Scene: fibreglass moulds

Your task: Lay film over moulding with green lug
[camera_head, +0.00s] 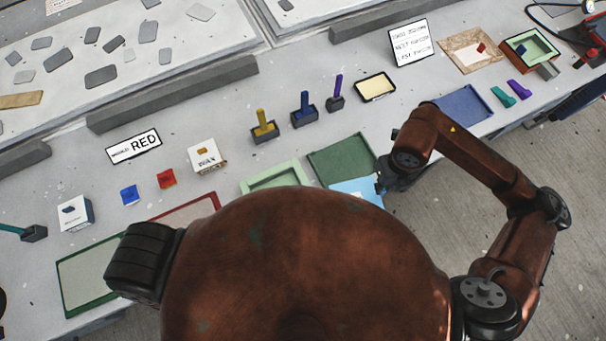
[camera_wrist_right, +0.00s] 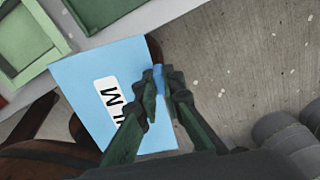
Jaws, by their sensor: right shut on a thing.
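The film is a light blue sheet (camera_head: 357,189) with a white label, part of which reads "M" in the right wrist view (camera_wrist_right: 85,75). My right gripper (camera_head: 380,185) is shut on the sheet's right edge, which shows between the fingertips in the wrist view (camera_wrist_right: 159,80). The sheet overlaps the bench's front edge, beside a dark green tray (camera_head: 345,158). A pale green framed tray (camera_head: 271,179) is left of it, partly hidden by my body. A green-rimmed panel (camera_head: 85,277) lies at the front left. I cannot tell which piece has the green lug. My left gripper is out of view.
Left on the bench are a "RED" sign (camera_head: 134,146), a "WAX" box (camera_head: 206,157), a red block (camera_head: 166,179) and a blue block (camera_head: 129,194). Holders with yellow, blue and purple handles stand behind the trays. A blue tray (camera_head: 463,105) lies right, near my arm.

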